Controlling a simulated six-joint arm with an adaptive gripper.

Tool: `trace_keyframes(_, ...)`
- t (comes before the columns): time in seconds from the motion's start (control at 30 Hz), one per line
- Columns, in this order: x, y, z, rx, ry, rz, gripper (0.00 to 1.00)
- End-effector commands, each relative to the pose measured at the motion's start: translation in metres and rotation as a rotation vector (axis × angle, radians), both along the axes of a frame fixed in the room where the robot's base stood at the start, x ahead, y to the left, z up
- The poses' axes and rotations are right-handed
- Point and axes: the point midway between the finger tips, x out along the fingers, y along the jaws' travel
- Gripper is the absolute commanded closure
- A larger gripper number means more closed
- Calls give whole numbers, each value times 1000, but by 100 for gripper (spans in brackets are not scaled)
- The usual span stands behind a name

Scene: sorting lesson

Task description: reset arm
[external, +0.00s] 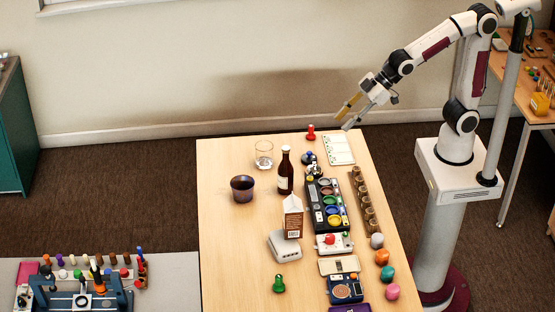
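My arm reaches out from its white pedestal on the right of the external view. My gripper (350,109) hangs in the air above the far right end of the wooden table (225,255). Its two fingers are spread apart, with nothing visible between them. It is clear of all the objects on the table.
Below the gripper are a red peg (311,133) and a white-green card (338,149). A black sorting tray (312,205), brown bottle (285,175), glass (264,156), dark cup (242,189) and carton (292,218) stand nearby. The table's left front is clear.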

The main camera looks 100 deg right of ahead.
Motion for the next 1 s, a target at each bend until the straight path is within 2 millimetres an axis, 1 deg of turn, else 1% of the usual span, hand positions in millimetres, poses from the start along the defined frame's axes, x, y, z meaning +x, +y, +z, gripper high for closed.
trace_keyframes(0.03, -11, -7, 4, 1, 8, -16, 68)
trace_keyframes(0.2, -46, -27, 8, 5, 50, -61, 68)
trace_keyframes(0.5, -112, -54, 9, 18, 127, -134, 68)
trace_keyframes(0.8, -179, -72, 2, 38, 205, -199, 68)
trace_keyframes(1.0, -218, -78, -6, 52, 251, -232, 68)
